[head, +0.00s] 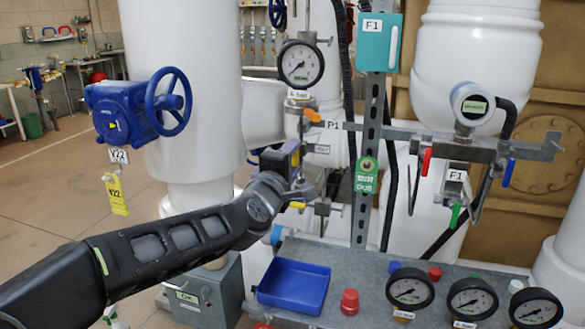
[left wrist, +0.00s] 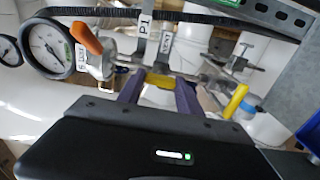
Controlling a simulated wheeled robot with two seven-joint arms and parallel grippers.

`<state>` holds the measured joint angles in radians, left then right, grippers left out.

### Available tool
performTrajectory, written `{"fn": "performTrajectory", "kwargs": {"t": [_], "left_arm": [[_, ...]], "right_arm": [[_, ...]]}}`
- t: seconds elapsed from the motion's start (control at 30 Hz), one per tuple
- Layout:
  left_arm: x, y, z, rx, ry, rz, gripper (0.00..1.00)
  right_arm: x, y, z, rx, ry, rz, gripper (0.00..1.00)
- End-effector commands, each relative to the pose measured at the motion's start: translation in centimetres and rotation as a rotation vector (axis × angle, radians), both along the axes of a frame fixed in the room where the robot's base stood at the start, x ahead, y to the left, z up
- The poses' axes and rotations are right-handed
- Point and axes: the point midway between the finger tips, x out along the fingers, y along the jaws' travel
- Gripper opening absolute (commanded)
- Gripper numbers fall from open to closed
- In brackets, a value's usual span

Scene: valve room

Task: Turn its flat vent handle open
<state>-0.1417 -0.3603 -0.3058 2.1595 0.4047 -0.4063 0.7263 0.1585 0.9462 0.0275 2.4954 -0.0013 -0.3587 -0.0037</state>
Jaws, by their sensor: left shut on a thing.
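The pressure gauge (head: 300,64) stands on a thin pipe with an orange lever (head: 313,115) below it. Tags reading P1 (head: 333,126) and apparently VENT (head: 322,149) hang to its right. My left gripper (head: 294,158) reaches this pipe below the gauge. In the left wrist view its purple fingers (left wrist: 160,88) are shut on a flat yellow handle (left wrist: 160,80), mostly hidden between them. The gauge (left wrist: 50,48) and orange lever (left wrist: 86,37) show at the left there. Another yellow handle (left wrist: 236,101) is free at the right. My right gripper is not in view.
A grey bench (head: 335,258) below carries a blue tray (head: 293,287), a red cap (head: 350,301) and several loose gauges. A perforated upright (head: 366,165) stands just right of the gauge pipe. A blue handwheel valve (head: 168,102) is at the left.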

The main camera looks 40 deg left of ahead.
Motion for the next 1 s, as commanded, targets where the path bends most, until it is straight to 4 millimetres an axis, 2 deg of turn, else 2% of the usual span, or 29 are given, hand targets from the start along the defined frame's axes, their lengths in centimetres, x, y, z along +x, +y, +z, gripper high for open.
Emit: {"fn": "performTrajectory", "kwargs": {"t": [0.5, 0.53, 0.8, 1.0], "left_arm": [[0.0, 0.03, 0.01, -0.028, -0.009, 0.001, 0.01], [0.0, 0.03, 0.0, -0.028, -0.009, 0.001, 0.43], [0.01, 0.03, -0.01, -0.026, -0.008, 0.001, 0.64], [-0.01, 0.02, -0.02, -0.026, -0.008, 0.0, 0.64]], "right_arm": [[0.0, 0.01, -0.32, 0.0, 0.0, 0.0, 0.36], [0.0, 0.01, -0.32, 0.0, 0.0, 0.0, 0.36], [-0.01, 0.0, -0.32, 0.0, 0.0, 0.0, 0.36], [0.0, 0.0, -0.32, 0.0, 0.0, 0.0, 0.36]]}}
